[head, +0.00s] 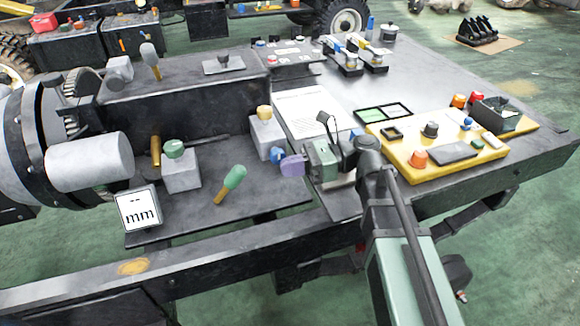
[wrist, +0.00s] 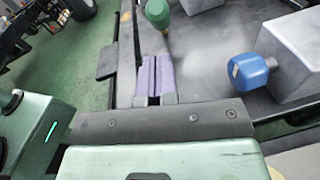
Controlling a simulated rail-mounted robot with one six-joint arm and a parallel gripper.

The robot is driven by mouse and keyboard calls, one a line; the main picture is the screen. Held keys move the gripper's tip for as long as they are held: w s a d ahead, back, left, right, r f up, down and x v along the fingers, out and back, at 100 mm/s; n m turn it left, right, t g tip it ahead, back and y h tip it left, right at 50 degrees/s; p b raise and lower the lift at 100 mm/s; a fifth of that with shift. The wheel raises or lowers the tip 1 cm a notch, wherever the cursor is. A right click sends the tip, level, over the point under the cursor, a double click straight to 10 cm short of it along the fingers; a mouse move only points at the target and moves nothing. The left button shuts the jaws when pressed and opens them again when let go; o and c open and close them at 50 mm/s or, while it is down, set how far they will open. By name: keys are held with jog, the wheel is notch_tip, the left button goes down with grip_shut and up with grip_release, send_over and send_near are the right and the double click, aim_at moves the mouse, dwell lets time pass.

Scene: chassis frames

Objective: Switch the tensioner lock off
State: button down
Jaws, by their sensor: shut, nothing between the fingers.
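No readable label shows which control is the tensioner lock. My gripper (head: 290,165) has purple fingers pressed together and empty; they also show in the wrist view (wrist: 153,80). A blue knob (head: 277,155) on the side of a grey block (head: 265,132) is close beside the fingers. In the wrist view the blue knob (wrist: 250,70) is right of the fingers, apart from them. A tilted lever with a green grip (head: 235,177) and brass shaft stands left of my gripper; its grip (wrist: 157,12) shows just beyond the fingertips.
A grey block with a green knob (head: 175,150) stands farther left, near an "mm" display (head: 139,207). A yellow panel (head: 440,155) with several buttons is right of my arm. A paper sheet (head: 305,110) lies behind my gripper. A dark rail (head: 220,250) runs along the front.

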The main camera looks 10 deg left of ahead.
send_over(261, 194)
jog(key=shift+d+f, duration=0.1)
jog(key=shift+f, duration=0.2)
jog(key=shift+r, duration=0.15)
